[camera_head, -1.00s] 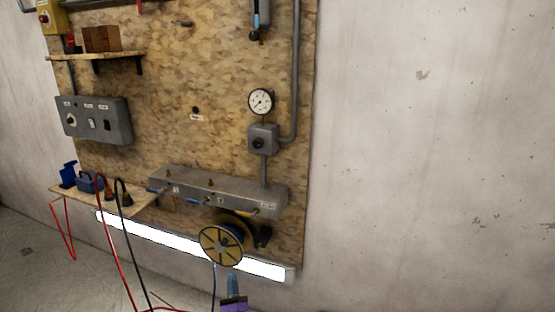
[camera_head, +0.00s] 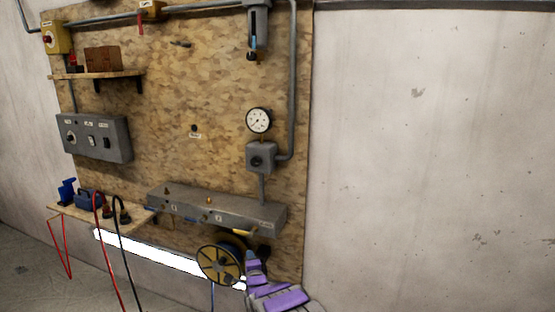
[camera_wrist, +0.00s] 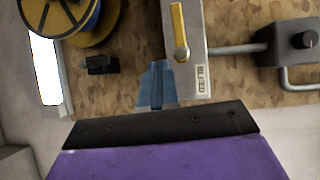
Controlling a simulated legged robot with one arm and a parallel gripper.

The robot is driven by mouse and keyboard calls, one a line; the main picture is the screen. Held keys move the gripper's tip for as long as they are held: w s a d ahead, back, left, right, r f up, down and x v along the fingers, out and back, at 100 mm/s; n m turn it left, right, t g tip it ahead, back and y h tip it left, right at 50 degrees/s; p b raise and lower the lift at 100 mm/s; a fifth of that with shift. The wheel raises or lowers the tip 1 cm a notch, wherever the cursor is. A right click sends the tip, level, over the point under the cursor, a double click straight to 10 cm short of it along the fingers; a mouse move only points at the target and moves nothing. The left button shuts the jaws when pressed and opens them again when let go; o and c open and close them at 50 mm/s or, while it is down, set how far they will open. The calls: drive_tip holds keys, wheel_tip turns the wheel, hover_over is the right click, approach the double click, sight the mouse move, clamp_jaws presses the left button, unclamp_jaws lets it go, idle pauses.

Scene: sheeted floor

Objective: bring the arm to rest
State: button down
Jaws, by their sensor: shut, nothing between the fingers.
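My gripper (camera_head: 251,254) shows at the bottom of the head view, with my purple arm behind it. It overlaps the right edge of the yellow cable reel in the picture. In the wrist view my gripper's blue fingers (camera_wrist: 157,68) are together with nothing between them. Their tips appear beside the grey manifold box (camera_wrist: 194,60) with its yellow lever (camera_wrist: 179,32). I cannot tell how far they are from the box.
The wooden panel (camera_head: 165,95) carries a gauge (camera_head: 258,120), a grey manifold box (camera_head: 215,208), a reel (camera_head: 219,264) and a switch box (camera_head: 94,138). A lit tube (camera_head: 150,252) runs below. Red and black cables hang from a small shelf (camera_head: 128,216). The right wall is bare.

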drive_tip(key=s+d+r+n+g+h, duration=0.2)
drive_tip(key=s+d+r+n+g, duration=0.3)
drive_tip(key=s+d, duration=0.4)
drive_tip(key=s+d+r+n+g+h, duration=0.1)
drive_tip(key=s+d+r+n+g, duration=0.15)
drive_tip(key=s+d+r, duration=0.6)
drive_tip(key=s+d+n+g, duration=0.2)
drive_tip(key=s+g, duration=0.1)
drive_tip(key=s, duration=1.3)
drive_tip(key=s+d+r+n+g, duration=0.1)
drive_tip(key=s+d+n+g, duration=0.1)
drive_tip(key=s, duration=1.4)
drive_tip(key=s+d+n+g, duration=0.2)
drive_tip(key=s+n+g, duration=0.2)
drive_tip(key=s, duration=1.2)
drive_tip(key=shift+s+d+r+g+h, duration=0.25)
drive_tip(key=shift+r+g+h, duration=0.15)
drive_tip(key=shift+g, duration=0.65)
drive_tip(key=shift+w, duration=0.1)
